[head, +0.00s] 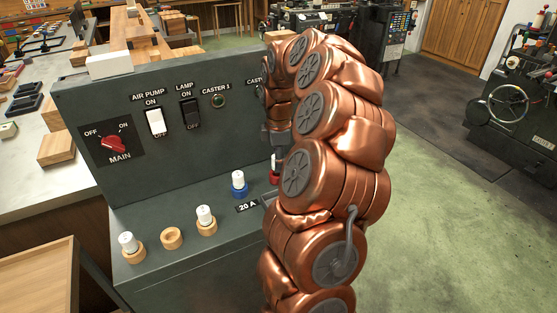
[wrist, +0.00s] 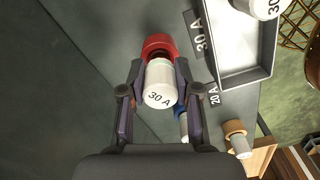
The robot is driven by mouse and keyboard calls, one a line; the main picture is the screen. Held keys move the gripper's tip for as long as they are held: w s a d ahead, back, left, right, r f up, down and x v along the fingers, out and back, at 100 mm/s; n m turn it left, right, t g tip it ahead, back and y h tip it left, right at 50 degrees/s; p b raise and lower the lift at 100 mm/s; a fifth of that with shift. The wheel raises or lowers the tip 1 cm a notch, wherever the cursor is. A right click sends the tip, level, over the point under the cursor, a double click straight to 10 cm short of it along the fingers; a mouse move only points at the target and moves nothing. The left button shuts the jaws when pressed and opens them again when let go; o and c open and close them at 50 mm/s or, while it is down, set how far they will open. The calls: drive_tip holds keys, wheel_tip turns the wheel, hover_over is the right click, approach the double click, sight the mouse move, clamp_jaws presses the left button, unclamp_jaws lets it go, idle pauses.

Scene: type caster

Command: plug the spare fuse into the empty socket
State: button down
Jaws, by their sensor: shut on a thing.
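My gripper (wrist: 160,84) is shut on a white fuse marked 30 A (wrist: 160,80), its fingers on either side of it. The red socket (wrist: 157,42) lies just beyond the fuse in the wrist view, with part of its dark opening showing; the fuse hides its near side. In the head view my gripper (head: 276,140) points down above the red socket (head: 275,179), and a sliver of the white fuse (head: 275,160) shows between them. I cannot tell whether the fuse touches the socket or has entered it. My arm hides the area to the right.
A blue socket (head: 239,190) holding a white fuse stands beside the red one, by a 20 A label. Wooden ring sockets stand left; the middle one (head: 172,238) is empty. A grey tray (wrist: 240,79) with another 30 A fuse (wrist: 256,6) is nearby. The switch panel (head: 75,95) rises behind.

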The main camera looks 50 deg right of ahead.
drive_tip(key=shift+f+b, duration=0.35)
drive_tip(key=shift+f, duration=0.45)
drive_tip(key=c, duration=0.7)
unclamp_jaws()
drive_tip(key=shift+c, duration=0.2)
drive_tip(key=shift+r, duration=0.1)
wheel_tip(320, 180, up, 12)
drive_tip(key=shift+f, duration=0.2)
drive_tip(key=shift+r, duration=0.15)
